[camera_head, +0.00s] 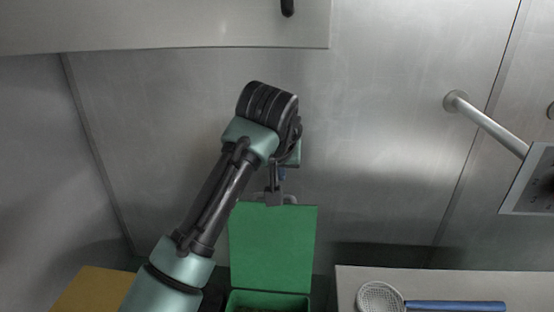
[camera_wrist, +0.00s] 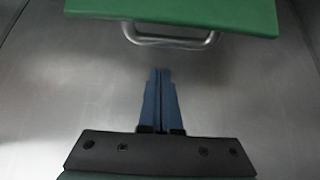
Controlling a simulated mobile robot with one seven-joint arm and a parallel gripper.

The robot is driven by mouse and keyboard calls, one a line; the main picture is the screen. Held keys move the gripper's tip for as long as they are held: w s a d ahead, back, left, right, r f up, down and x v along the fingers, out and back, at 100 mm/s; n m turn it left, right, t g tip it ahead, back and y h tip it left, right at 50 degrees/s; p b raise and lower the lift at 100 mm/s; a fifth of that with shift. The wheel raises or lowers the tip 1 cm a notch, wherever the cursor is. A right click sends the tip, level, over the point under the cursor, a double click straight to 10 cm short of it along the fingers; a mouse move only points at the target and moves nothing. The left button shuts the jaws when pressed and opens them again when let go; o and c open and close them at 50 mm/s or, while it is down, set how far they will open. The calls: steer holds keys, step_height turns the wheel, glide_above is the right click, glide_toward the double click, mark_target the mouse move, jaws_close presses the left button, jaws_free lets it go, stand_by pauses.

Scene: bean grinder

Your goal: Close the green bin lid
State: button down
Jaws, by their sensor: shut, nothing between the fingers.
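The green bin (camera_head: 268,299) stands at the bottom centre of the head view, with dark contents just showing inside. Its green lid (camera_head: 272,248) is raised upright, with a metal handle at its top edge. In the wrist view the lid (camera_wrist: 190,12) spans the top, and its metal handle (camera_wrist: 170,40) hangs toward my gripper. My gripper (camera_wrist: 159,72) has its blue fingers shut and empty, a little apart from the handle in the picture. In the head view my gripper (camera_head: 281,174) is near the lid's top edge, partly hidden by my wrist.
A counter (camera_head: 440,283) at the lower right holds a strainer (camera_head: 381,298) with a blue handle. A yellow surface (camera_head: 90,290) is at the lower left. A metal bar (camera_head: 487,122) sticks out from the steel wall at right. An overhead panel (camera_head: 170,22) spans the upper left.

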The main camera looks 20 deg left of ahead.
steer(key=shift+s+d+f+p, duration=0.2)
steer(key=shift+s+f+p, duration=0.15)
steer(key=shift+s, duration=0.35)
steer(key=shift+s+d+f+p, duration=0.2)
steer(key=shift+s+f, duration=0.1)
steer(key=shift+s, duration=0.35)
